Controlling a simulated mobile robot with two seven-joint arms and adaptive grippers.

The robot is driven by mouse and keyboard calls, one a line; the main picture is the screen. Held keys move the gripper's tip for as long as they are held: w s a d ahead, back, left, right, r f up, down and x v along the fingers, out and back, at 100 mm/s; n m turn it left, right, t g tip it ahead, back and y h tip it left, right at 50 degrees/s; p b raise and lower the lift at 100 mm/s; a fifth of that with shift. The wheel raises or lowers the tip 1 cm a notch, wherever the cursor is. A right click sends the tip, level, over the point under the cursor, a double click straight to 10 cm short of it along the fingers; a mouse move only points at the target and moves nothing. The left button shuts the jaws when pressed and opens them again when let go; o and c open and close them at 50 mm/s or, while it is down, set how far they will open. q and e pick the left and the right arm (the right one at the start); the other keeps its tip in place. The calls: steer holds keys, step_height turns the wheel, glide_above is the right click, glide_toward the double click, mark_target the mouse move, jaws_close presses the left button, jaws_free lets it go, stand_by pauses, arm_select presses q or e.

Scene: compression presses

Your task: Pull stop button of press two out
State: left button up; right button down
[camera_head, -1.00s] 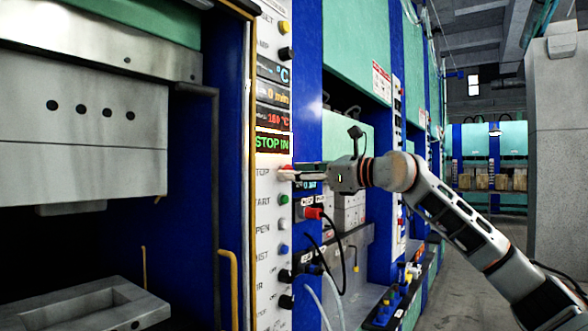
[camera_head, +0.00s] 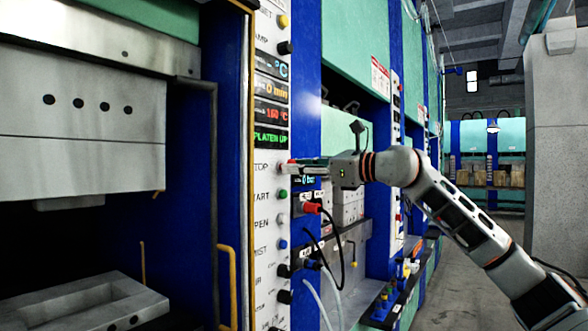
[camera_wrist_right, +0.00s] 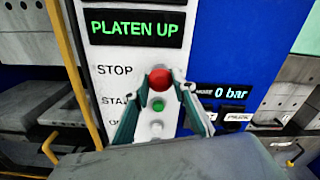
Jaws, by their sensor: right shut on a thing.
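The red stop button (camera_wrist_right: 160,77) sits beside the label STOP on the white control panel (camera_head: 268,215) of the near press. My right gripper (camera_head: 290,168) reaches in from the right at the panel. Its two fingers stand on either side of the red button in the wrist view and are shut on it. In the head view the fingers largely hide the button. The panel display (camera_head: 270,140) reads PLATEN UP in green; the same display shows in the wrist view (camera_wrist_right: 136,27). My left gripper is not in view.
A green button (camera_wrist_right: 158,105) lies just below the red one. A yellow handle (camera_head: 226,285) stands left of the panel. A grey pillar (camera_head: 556,150) stands at the right.

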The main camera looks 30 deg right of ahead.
steer(key=c, duration=1.7)
jaws_free()
steer(key=shift+s, duration=0.1)
steer(key=shift+o, duration=0.3)
steer(key=shift+s+d, duration=0.1)
steer(key=v, duration=1.2)
